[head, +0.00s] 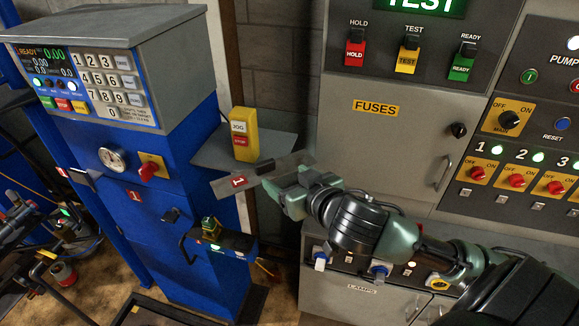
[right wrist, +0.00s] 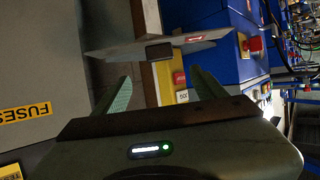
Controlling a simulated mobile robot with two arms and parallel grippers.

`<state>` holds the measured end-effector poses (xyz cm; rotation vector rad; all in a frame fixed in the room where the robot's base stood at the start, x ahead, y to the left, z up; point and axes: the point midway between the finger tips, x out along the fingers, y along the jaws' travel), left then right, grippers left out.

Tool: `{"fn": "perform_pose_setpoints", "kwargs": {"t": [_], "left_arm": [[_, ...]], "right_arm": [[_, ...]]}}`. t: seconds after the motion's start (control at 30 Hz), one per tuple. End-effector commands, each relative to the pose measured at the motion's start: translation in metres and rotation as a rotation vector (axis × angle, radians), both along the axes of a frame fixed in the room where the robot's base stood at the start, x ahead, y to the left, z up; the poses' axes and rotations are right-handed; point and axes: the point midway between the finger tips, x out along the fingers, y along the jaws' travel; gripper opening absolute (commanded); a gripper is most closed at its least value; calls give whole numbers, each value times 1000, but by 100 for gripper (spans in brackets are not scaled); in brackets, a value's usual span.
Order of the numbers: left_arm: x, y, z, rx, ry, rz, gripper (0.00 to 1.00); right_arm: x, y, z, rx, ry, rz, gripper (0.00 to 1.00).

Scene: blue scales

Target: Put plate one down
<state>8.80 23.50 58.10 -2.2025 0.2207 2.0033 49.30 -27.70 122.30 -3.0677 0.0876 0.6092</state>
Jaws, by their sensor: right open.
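Plate one (head: 222,188) is a flat grey plate with a red "1" label, at the centre of the head view. It lies just in front of and below the grey shelf; I cannot tell what bears it. A dark block sits on the plate. My right gripper (head: 290,190) is at the plate's right part. In the right wrist view the plate (right wrist: 120,44) and its block are just ahead of the right gripper (right wrist: 161,76). Its fingers are spread apart with nothing between them. My left gripper is not in view.
A yellow jog/stop box (head: 243,146) stands on the grey shelf (head: 211,150). The blue scale cabinet (head: 150,240) with its keypad is at left, with a small dark ledge (head: 232,244) low on it. The grey fuse cabinet (head: 385,145) is at right.

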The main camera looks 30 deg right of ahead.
Motion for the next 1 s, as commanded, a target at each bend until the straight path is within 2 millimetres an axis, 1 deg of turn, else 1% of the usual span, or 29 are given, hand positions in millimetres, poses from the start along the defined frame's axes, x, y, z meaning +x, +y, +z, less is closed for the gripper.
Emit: {"fn": "perform_pose_setpoints", "kwargs": {"t": [0.03,0.33,0.4,0.47,0.57,0.6,0.67,0.7,0.77,0.8,0.87,0.9,0.97,1.0], "left_arm": [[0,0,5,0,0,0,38],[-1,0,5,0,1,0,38],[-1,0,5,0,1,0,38],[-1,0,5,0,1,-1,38],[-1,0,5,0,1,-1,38],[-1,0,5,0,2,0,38],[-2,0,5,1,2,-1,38],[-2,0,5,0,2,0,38],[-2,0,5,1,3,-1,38],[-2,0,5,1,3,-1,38],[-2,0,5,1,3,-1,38],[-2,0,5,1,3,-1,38],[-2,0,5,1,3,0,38],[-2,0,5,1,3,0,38]], "right_arm": [[-2,0,2,-1,2,0,71],[-2,0,-1,-2,1,0,71],[0,-3,-7,-4,11,-4,71],[5,-8,-21,-11,30,-13,71],[18,-25,-65,-28,94,-37,71],[22,-34,-90,-39,129,-47,71],[26,-47,-133,-56,188,-58,71],[25,-55,-164,-65,230,-64,71],[21,-65,-210,-80,293,-67,71],[14,-70,-241,-89,337,-66,71],[0,-76,-289,-100,405,-62,71],[-12,-79,-320,-106,448,-58,71],[-34,-80,-364,-114,512,-46,71],[-51,-79,-393,-118,557,-37,71]]}}
